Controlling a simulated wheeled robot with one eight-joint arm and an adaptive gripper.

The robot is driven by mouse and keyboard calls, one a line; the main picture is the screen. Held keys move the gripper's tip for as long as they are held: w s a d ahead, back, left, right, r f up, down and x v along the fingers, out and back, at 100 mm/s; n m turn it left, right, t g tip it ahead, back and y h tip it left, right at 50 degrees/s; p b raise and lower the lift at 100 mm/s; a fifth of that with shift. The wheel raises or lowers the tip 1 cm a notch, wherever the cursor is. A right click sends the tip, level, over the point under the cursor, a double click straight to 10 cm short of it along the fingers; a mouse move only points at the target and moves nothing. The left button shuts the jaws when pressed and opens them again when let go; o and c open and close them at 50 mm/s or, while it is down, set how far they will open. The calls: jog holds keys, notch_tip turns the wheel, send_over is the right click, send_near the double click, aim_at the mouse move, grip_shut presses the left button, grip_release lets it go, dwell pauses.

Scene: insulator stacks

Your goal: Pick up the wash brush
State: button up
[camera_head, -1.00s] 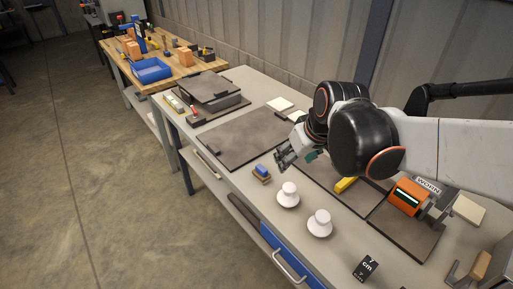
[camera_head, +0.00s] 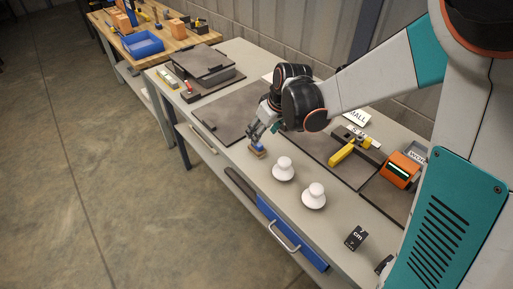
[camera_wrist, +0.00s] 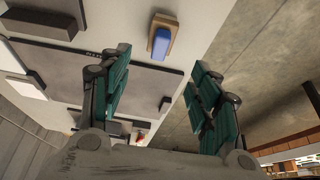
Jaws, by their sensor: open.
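The wash brush (camera_head: 257,152), a small tan block with a blue part, lies on the grey bench near its front edge. In the wrist view the wash brush (camera_wrist: 162,39) shows whole, just beyond the fingertips and between their lines. My gripper (camera_head: 257,136) is at the brush in the head view, close above or behind it; whether it touches cannot be told. In the wrist view my gripper (camera_wrist: 160,68) has its two green-padded fingers spread apart, with nothing between them.
Two white knobbed insulators (camera_head: 284,170) (camera_head: 314,196) stand to the right of the brush. A dark mat (camera_head: 226,118) lies behind and left. A yellow tool (camera_head: 342,154) and an orange device (camera_head: 400,171) lie farther right. The bench's front edge is close.

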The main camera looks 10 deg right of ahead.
aim_at(260, 145)
jog(key=b+x, duration=0.1)
jog(key=x, duration=0.2)
jog(key=shift+w+a+f, duration=0.1)
jog(key=shift+f, duration=0.25)
jog(key=b+x, duration=0.2)
jog(key=x, duration=0.3)
jog(key=shift+f, duration=0.15)
jog(key=c, duration=1.2)
